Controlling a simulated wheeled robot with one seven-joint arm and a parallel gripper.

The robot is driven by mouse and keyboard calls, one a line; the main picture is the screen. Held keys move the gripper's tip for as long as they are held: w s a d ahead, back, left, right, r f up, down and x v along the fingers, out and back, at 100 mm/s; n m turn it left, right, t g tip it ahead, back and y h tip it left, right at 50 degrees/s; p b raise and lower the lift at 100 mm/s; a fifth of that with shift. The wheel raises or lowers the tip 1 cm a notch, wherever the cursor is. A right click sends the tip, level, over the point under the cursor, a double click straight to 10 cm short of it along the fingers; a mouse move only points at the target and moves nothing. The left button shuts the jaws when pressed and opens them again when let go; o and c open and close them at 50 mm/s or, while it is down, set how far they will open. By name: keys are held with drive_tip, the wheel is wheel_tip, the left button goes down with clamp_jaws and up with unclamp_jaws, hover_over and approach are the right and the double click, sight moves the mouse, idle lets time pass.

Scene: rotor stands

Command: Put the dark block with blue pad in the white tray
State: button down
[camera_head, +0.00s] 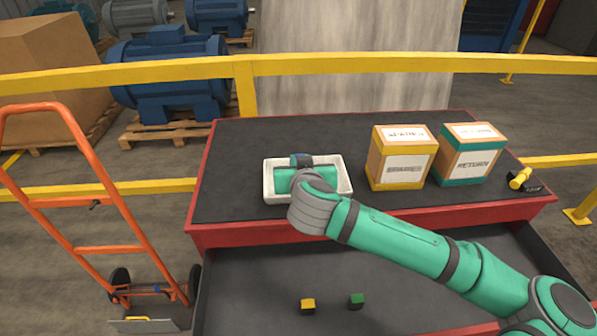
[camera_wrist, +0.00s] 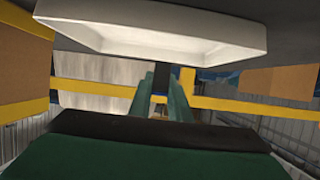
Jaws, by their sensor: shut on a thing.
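The white tray (camera_head: 345,190) lies on the dark top of the red-edged bench, left of centre; its pale rim also spans the top of the wrist view (camera_wrist: 245,55). My gripper (camera_head: 299,166) reaches over the tray from the front. It is shut on the dark block with blue pad (camera_head: 301,160), seen within the tray's outline near its back rim. In the wrist view the dark block (camera_wrist: 160,79) shows between the two green fingers. The wrist and gripper body hide much of the tray's inside. I cannot tell whether the block touches the tray.
A box marked "SPARES" (camera_head: 400,158) and a box marked "RETURN" (camera_head: 469,154) stand right of the tray. A yellow-topped dark item (camera_head: 521,179) lies at the right end. A yellow-topped block (camera_head: 307,306) and a green-topped block (camera_head: 357,301) sit in the lower drawer. The bench left of the tray is clear.

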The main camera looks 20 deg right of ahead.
drive_tip(key=shift+w+a+f, duration=0.1)
drive_tip(key=shift+w+f, duration=0.05)
drive_tip(key=shift+f, duration=0.8)
drive_tip(key=shift+w+a+f, duration=0.1)
drive_tip(key=shift+f, duration=0.8)
drive_tip(key=shift+f, duration=0.1)
drive_tip(key=c, duration=1.7)
unclamp_jaws()
drive_tip(key=shift+o, duration=0.2)
